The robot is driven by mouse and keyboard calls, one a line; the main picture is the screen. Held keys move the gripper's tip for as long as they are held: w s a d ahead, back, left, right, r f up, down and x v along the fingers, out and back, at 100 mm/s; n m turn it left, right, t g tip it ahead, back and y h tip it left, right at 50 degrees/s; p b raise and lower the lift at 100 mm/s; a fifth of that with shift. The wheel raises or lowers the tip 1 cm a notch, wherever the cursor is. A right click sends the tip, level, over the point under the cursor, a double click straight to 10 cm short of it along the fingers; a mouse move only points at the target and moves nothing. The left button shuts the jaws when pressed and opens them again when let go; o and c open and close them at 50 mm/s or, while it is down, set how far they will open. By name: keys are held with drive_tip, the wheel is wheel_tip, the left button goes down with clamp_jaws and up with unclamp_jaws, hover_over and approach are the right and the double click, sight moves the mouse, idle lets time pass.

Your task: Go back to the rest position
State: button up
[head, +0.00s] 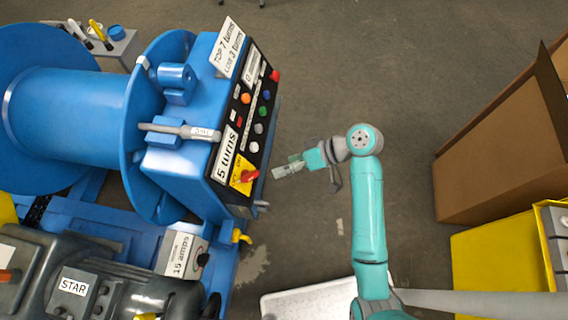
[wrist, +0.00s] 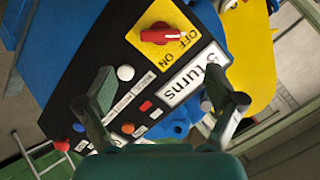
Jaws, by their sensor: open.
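My gripper (head: 291,168) is at the end of my teal arm, just right of the blue machine's control panel (head: 262,120) in the head view. In the wrist view my gripper (wrist: 160,95) has its two fingers wide apart with nothing between them. Behind the fingers is the panel, with a red switch knob (wrist: 163,34) on a yellow ON/OFF plate (wrist: 160,50). The red knob also shows in the head view (head: 250,176), left of the fingertips. A gap between fingers and knob appears in the head view.
A large blue drum (head: 70,110) is on the left, with a dark motor (head: 110,290) below it. A cardboard box (head: 490,150) and a yellow container (head: 490,255) stand at the right. Grey floor (head: 370,70) is clear above my arm.

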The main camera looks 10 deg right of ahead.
idle(0.3)
drive_tip(key=s+d+f+m+t+h, duration=0.1)
drive_tip(key=s+f+m+t+h, duration=0.3)
drive_tip(key=s+f, duration=0.35)
drive_tip(key=s+d+f+m+t+h, duration=0.1)
drive_tip(key=s+d+m+t+h, duration=0.3)
drive_tip(key=s, duration=0.5)
drive_tip(key=s+d+r+n+t+h, duration=0.1)
drive_tip(key=s+d+r+t, duration=0.1)
drive_tip(key=s+r, duration=0.5)
drive_tip(key=s+d+r+t+h, duration=0.1)
drive_tip(key=s+d+r+t, duration=0.2)
drive_tip(key=s+r, duration=0.4)
wheel_tip(320, 180, up, 4)
drive_tip(key=shift+s+d+n+h, duration=0.15)
drive_tip(key=shift+d+n+h, duration=0.25)
drive_tip(key=shift+d, duration=0.25)
